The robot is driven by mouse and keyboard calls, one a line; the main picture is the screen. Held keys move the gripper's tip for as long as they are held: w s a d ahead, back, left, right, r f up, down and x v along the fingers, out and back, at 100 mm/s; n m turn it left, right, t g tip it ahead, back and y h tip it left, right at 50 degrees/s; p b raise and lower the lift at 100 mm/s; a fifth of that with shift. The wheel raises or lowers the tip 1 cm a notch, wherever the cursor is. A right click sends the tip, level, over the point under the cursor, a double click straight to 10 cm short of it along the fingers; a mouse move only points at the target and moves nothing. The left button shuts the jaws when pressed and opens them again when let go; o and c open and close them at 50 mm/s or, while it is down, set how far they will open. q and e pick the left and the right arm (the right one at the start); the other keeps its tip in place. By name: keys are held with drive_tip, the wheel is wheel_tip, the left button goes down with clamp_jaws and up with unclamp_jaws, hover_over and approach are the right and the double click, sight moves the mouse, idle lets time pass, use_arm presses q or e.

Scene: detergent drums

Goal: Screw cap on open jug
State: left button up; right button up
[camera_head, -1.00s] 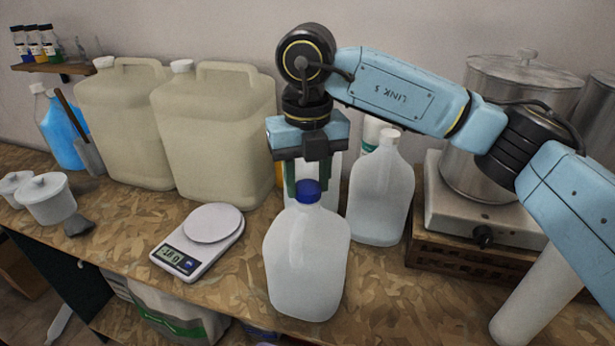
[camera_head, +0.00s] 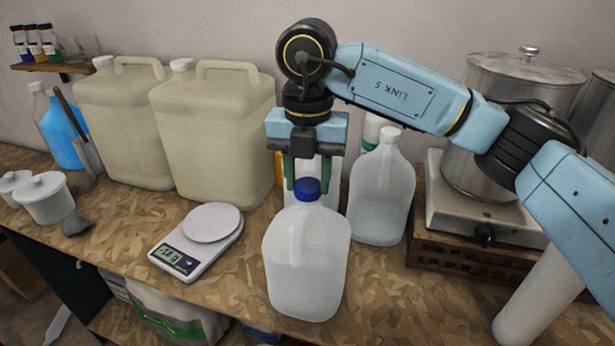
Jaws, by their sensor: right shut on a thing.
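A translucent white jug (camera_head: 306,262) stands upright at the front middle of the bench. A blue cap (camera_head: 307,188) sits at the top of its neck. My right gripper (camera_head: 306,182) comes down from above, and its green fingers are shut on the blue cap from both sides. How far the cap is threaded on the neck cannot be told. My left gripper is not in view.
A white-capped jug (camera_head: 381,190) stands close behind on the right. Two large beige drums (camera_head: 215,135) stand at back left. A scale (camera_head: 197,243) lies left of the front jug. A hotplate (camera_head: 480,205) with a steel pot (camera_head: 497,120) is at right.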

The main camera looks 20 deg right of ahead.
drive_tip(key=shift+f+m, duration=0.15)
drive_tip(key=shift+m, duration=0.25)
drive_tip(key=m, duration=0.4)
drive_tip(key=shift+m+b, duration=0.3)
drive_tip(key=shift+m, duration=0.3)
drive_tip(key=m, duration=0.5)
drive_tip(key=shift+s+m+b, duration=0.1)
drive_tip(key=shift+m+b, duration=0.25)
drive_tip(key=shift+m, duration=0.05)
drive_tip(key=o, duration=0.7)
drive_tip(key=shift+o, duration=0.2)
